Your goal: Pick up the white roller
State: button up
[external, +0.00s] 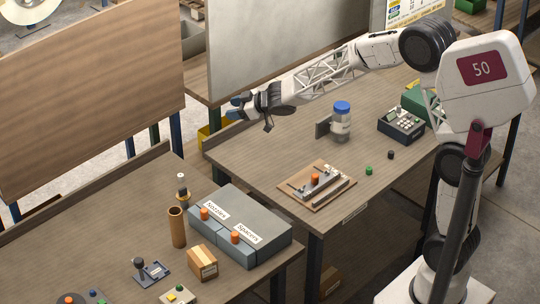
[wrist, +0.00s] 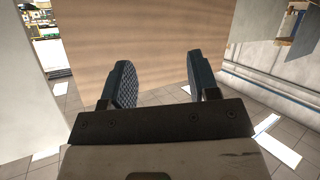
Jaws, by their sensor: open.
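I cannot pick out the white roller for sure in either view. A small upright piece with a white top (external: 181,178) stands at the back of the left table, too small to identify. My gripper (external: 238,106) is raised at the far left edge of the right table, well away from that piece. In the wrist view my gripper (wrist: 158,82) shows two blue, ridged fingers spread apart with nothing between them. Behind them are a brown panel and the tiled floor.
The left table holds a brown tube (external: 177,228), a grey two-drawer box (external: 262,228) and a small carton (external: 202,263). The right table holds a wooden board with a fixture (external: 317,186), a blue-lidded jar (external: 341,123) and a dark keypad device (external: 400,125).

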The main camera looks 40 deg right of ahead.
jog(key=w+a+f+n+g+y, duration=0.25)
jog(key=w+a+f+y, duration=0.25)
jog(key=a+f, duration=0.25)
jog(key=n+g+y, duration=0.3)
send_over(197, 176)
notch_tip(197, 176, down, 7)
jog(key=shift+a, duration=0.15)
jog(key=shift+f, duration=0.1)
jog(key=shift+f, duration=2.8)
jog(key=shift+f, duration=0.55)
jog(key=shift+x, duration=2.45)
